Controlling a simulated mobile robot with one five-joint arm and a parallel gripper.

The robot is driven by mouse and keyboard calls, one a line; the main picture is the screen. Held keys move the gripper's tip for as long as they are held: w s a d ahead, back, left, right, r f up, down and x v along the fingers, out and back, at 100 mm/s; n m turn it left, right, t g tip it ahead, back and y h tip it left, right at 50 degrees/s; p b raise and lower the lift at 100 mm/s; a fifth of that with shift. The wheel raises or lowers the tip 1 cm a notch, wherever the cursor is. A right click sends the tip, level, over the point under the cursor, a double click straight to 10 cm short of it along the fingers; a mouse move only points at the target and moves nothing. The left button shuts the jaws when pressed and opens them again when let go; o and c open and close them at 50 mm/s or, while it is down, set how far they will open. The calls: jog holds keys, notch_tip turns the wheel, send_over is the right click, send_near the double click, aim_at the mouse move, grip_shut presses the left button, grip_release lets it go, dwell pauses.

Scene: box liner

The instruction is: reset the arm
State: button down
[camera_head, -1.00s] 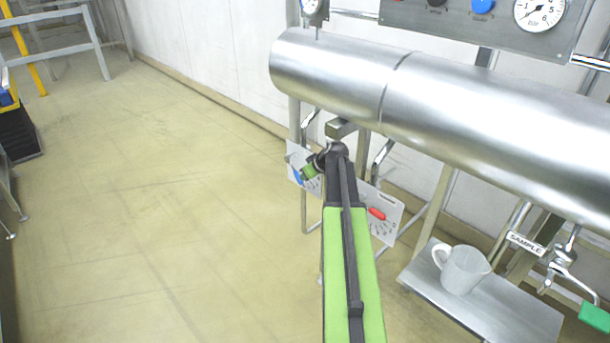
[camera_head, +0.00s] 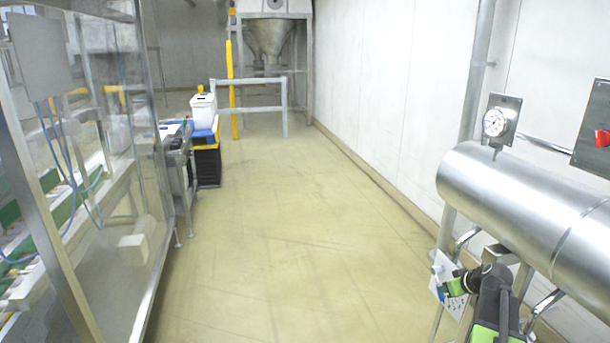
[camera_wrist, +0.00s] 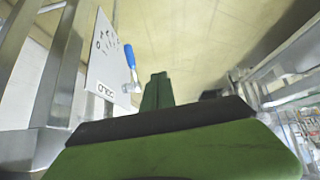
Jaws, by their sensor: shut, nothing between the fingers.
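My arm (camera_head: 497,308) reaches up from the bottom right in the head view, beside the steel cylinder. My gripper (camera_head: 455,287) is a small green part at its far end, in front of a white board (camera_head: 441,270). In the wrist view my gripper (camera_wrist: 157,91) has its green fingers together, with nothing seen between them. A white board with marks (camera_wrist: 106,62) and a blue-handled tool (camera_wrist: 130,57) show beyond the fingers, to the left. I cannot tell how far the fingers are from the board.
The steel cylinder (camera_head: 530,205) and its legs stand close on the right. A glass-sided machine frame (camera_head: 75,190) stands on the left. The floor (camera_head: 285,220) between is clear. A white container (camera_head: 203,110), a yellow post (camera_head: 232,90) and a grey rail (camera_head: 250,82) stand farther back.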

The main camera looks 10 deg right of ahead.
jog(key=w+a+r+n+g+y+p, duration=0.1)
jog(key=w+a+n+p, duration=0.1)
jog(key=a, duration=1.3)
jog(key=w+a+n+g+y+p, duration=0.1)
jog(key=w+a+n, duration=0.15)
jog(key=a, duration=1.15)
jog(key=s+a+g+p, duration=0.1)
jog(key=s+a+g, duration=0.1)
jog(key=s+a, duration=0.3)
jog(key=s+a+g+p, duration=0.1)
jog(key=s+a+g, duration=0.15)
jog(key=a, duration=0.55)
jog(key=s+d+f+m+g+h, duration=0.1)
jog(key=s+d+m+h, duration=0.1)
jog(key=s+m, duration=0.4)
jog(key=shift+s+d+f+g+h, duration=0.35)
jog(key=shift+s+d+f, duration=0.1)
jog(key=shift+d, duration=0.25)
